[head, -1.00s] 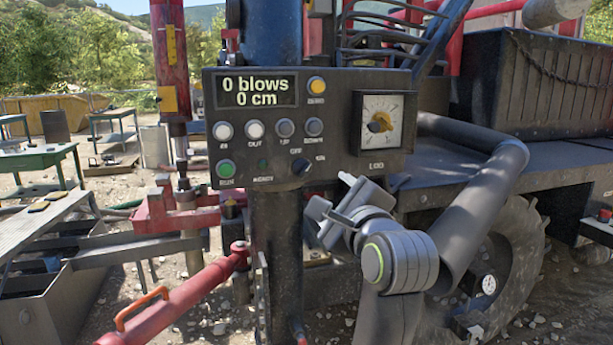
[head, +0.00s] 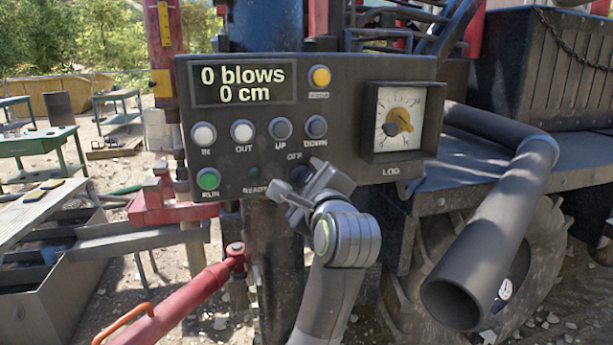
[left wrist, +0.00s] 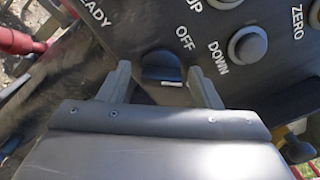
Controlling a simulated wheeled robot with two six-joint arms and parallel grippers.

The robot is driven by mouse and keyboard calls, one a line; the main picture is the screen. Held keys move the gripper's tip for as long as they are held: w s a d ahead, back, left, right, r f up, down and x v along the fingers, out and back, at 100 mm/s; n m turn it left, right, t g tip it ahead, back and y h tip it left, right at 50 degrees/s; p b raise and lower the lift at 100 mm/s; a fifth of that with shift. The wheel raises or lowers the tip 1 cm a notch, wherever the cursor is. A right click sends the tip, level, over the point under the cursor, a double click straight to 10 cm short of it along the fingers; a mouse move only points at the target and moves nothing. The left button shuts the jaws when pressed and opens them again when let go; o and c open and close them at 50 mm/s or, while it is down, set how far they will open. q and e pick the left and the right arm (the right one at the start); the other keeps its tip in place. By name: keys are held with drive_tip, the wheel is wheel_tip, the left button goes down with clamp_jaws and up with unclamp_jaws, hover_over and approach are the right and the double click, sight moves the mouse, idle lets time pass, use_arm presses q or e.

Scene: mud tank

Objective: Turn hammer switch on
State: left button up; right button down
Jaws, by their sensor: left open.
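The hammer switch is a black rotary knob (head: 299,174) low on the dark control panel (head: 345,150), just under the OFF label. In the head view my left gripper (head: 305,190) is at the knob and covers part of it and the ON label. In the left wrist view the knob (left wrist: 160,67) sits between the two fingers of my open left gripper (left wrist: 160,76). Gaps show on both sides, so the fingers do not grip it. A pale mark shows on its lower edge. Its exact setting is hard to tell. My right gripper is not in view.
The panel display (head: 244,83) reads 0 blows and 0 cm. Several buttons surround the switch, including the grey DOWN button (head: 316,126) and green RUN button (head: 208,179). A dial (head: 400,122) is at right. A thick dark pipe (head: 490,235) slants at right.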

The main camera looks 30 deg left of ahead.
use_arm(q)
drive_tip(key=shift+s+r, duration=0.1)
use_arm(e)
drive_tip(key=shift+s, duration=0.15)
use_arm(q)
drive_tip(key=c, duration=0.9)
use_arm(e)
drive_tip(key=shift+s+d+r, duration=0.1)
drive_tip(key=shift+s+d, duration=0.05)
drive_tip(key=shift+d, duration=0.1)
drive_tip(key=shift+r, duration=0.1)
use_arm(q)
drive_tip(key=m+p, duration=0.2)
drive_tip(key=m, duration=0.1)
drive_tip(key=shift+r+m+p, duration=0.1)
drive_tip(key=shift+m+p, duration=0.2)
drive_tip(key=shift+p, duration=0.1)
drive_tip(key=shift+m+p, duration=0.95)
drive_tip(key=shift+m, duration=0.45)
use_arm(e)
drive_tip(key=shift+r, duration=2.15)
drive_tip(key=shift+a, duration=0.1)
